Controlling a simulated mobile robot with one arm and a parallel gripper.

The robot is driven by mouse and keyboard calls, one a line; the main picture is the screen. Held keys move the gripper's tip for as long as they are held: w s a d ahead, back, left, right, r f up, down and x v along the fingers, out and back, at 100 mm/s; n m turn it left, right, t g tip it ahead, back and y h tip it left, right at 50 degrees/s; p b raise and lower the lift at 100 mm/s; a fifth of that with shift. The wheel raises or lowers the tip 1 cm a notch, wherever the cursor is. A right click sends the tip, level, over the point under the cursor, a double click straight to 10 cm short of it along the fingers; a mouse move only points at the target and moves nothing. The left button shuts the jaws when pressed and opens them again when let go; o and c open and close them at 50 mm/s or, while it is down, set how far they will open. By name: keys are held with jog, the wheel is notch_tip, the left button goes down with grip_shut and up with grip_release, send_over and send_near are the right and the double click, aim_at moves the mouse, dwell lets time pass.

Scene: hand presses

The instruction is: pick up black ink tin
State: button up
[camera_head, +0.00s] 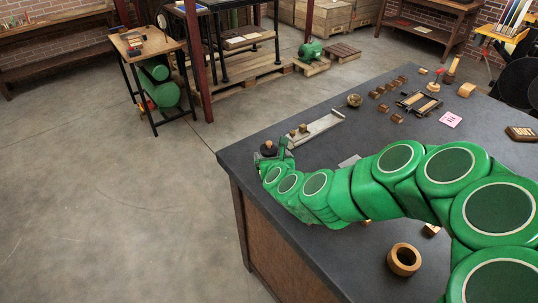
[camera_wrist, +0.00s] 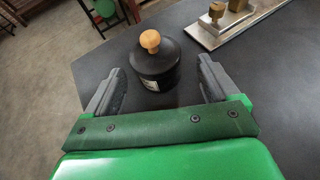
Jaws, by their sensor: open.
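The black ink tin (camera_wrist: 157,66) is a dark round tin with a light wooden knob on its lid and a pale label low on its side. It stands upright on the dark tabletop, near the table's left corner. In the head view the tin (camera_head: 267,151) is small, just beyond the end of my green arm. My gripper (camera_wrist: 160,82) is open, with one grey finger on the left and one on the right. The tin is centred between the fingers and slightly ahead of them, with gaps on both sides.
A metal tray (camera_head: 321,126) with small wooden blocks lies right of the tin; the tray (camera_wrist: 232,22) also shows at upper right in the wrist view. The table's edge is close beside the tin.

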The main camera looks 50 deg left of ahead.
aim_at(270, 155)
jog(key=shift+x, duration=2.2)
jog(key=shift+s, duration=0.15)
jog(key=c, duration=1.2)
jog(key=shift+c, duration=0.2)
